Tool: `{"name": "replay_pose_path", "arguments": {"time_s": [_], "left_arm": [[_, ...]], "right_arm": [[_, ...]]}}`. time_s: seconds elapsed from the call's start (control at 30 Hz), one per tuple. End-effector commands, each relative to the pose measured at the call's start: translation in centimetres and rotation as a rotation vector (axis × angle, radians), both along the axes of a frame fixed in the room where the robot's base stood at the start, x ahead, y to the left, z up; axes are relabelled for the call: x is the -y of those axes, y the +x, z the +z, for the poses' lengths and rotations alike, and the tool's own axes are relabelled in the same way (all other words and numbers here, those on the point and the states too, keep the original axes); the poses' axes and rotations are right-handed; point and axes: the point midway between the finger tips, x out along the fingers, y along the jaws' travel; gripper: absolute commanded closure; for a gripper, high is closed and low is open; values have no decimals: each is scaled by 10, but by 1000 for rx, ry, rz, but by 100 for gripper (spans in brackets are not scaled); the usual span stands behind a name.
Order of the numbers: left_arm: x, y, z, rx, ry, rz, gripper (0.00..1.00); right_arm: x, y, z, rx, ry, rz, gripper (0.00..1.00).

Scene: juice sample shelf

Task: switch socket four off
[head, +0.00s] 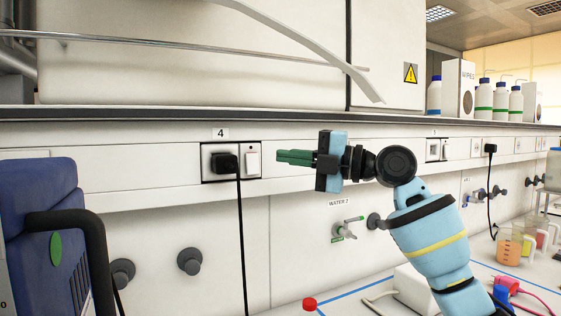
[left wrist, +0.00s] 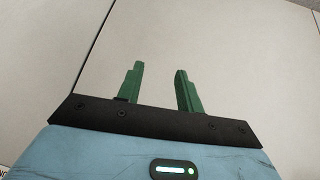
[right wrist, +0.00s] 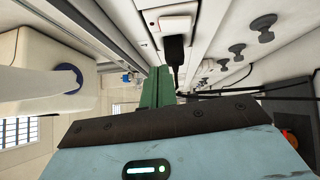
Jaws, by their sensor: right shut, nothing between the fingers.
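Socket four (head: 208,176) is set in the wall panel under a "4" label, with a black plug (head: 224,163) in it. Its white rocker switch (head: 253,163), with a small red mark, is just right of the plug. My right gripper (head: 279,157) is shut and empty, its green fingers pointing left at the switch with a small gap in the head view. In the right wrist view the switch (right wrist: 175,23) and plug (right wrist: 174,50) lie just beyond the fingertips (right wrist: 158,70). My left gripper (left wrist: 159,67) is open and empty, facing a pale panel; the head view does not show it.
A black cord (head: 241,240) hangs from the plug. The shelf edge (head: 300,113) runs above the socket. A blue device with a black handle (head: 40,225) stands at the left. The water 2 tap (head: 343,231) is below my right gripper.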

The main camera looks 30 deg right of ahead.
Motion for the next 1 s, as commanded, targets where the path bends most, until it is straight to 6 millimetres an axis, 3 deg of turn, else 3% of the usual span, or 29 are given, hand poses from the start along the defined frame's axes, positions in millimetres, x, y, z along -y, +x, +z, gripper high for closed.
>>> {"name": "replay_pose_path", "arguments": {"time_s": [0.17, 0.4, 1.0], "left_arm": [[-1, -6, -11, -19, 2, -1, 64], [-1, 3, -14, -4, 3, -1, 64], [-1, 2, -13, -5, 1, -1, 64]], "right_arm": [[23, -24, -3, -7, 0, 1, 100], [42, -46, 2, -6, -1, 2, 100], [46, -51, 4, -4, 0, 4, 100]]}}
